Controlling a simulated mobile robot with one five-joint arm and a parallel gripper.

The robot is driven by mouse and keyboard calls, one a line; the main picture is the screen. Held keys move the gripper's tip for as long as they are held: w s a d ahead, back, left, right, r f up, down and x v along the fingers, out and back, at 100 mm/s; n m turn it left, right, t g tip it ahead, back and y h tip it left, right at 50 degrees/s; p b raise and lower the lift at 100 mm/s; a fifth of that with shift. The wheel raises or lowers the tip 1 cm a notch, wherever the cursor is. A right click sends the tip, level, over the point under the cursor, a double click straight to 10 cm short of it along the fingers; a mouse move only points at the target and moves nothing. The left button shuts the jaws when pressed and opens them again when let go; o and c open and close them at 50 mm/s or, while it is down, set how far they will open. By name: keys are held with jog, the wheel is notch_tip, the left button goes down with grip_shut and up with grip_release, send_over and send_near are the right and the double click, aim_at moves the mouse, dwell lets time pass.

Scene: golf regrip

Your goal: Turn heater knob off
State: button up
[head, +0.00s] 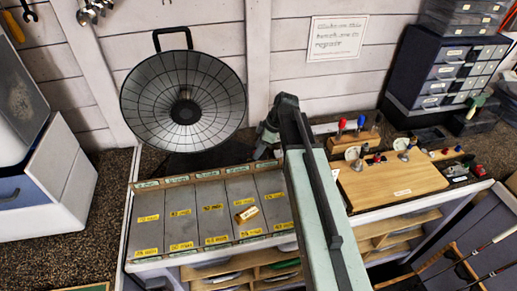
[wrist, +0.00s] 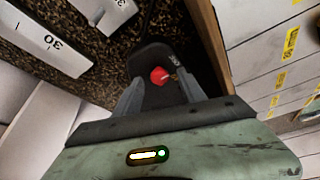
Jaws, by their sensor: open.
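The heater (head: 183,103) is a round dark dish with a wire grille and a top handle, standing at the back of the bench. Its dark foot is partly visible below the dish. In the wrist view a red knob (wrist: 159,75) sits on a dark rounded base, which looks like the heater's foot. My gripper (wrist: 160,92) is open, with one finger on each side of the knob's line and the knob just beyond the tips. I cannot tell whether they touch it. In the head view my gripper (head: 266,138) is right of the heater; the knob is not visible there.
A sectioned tray with yellow labels (head: 212,223) lies in front of the heater. Right of my arm are a wooden board (head: 390,187) and a rack with red and blue handled tools (head: 352,140). A drawer cabinet (head: 447,72) stands at the back right.

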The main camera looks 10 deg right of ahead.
jog(key=p+v, duration=0.6)
jog(key=v, duration=0.1)
jog(key=shift+d+r+p, duration=0.2)
jog(key=shift+r+p, duration=0.1)
jog(key=shift+p, duration=0.1)
